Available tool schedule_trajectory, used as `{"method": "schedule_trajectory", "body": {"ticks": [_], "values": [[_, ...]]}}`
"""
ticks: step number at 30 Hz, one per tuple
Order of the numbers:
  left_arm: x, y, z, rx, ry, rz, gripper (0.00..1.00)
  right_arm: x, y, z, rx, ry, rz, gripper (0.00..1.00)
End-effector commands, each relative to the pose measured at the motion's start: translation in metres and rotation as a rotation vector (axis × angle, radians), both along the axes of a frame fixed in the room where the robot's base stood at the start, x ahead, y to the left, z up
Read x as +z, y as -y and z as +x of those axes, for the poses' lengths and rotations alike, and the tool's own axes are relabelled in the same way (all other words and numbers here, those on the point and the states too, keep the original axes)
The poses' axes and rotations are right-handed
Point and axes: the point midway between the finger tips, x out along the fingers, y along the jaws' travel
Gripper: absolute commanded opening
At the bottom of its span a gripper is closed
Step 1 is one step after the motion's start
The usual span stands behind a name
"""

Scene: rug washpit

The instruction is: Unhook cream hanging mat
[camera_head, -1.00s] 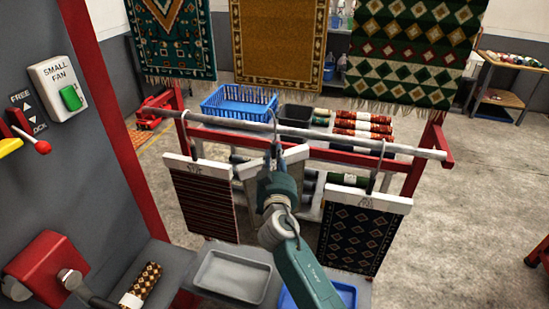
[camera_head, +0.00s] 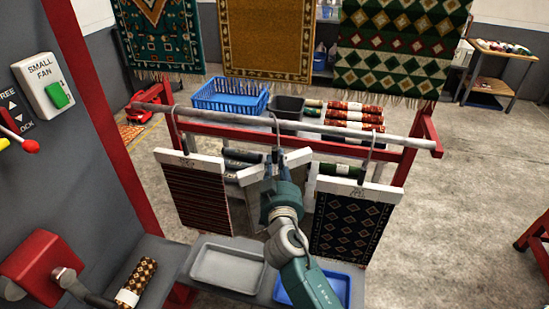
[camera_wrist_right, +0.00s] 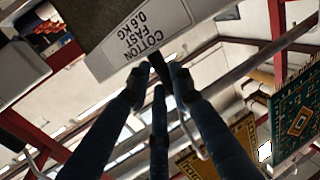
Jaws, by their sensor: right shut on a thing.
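The cream mat (camera_head: 257,203) hangs from a white hanger bar (camera_head: 297,158) between two darker hanging mats, mostly hidden behind my right arm. My right gripper (camera_head: 279,166) is shut on the hanger at the base of its hook, just above the bar. The hook reaches up to the grey rail (camera_head: 225,119). I cannot tell whether it still bears on the rail. My left gripper is not in view.
A striped dark mat (camera_head: 197,198) hangs to the left and a blue diamond mat (camera_head: 348,230) to the right, both close. Below are a grey tray (camera_head: 228,268) and a blue tray (camera_head: 343,287). A blue basket (camera_head: 230,97) stands behind the rail.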

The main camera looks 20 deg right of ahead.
Motion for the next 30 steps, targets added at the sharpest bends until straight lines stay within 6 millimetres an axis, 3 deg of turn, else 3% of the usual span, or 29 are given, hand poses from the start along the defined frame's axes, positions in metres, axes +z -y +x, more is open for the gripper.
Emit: {"method": "schedule_trajectory", "body": {"ticks": [30], "values": [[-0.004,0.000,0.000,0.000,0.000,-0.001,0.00,0.002,0.006,-0.069,0.001,0.004,0.001,0.00]]}}
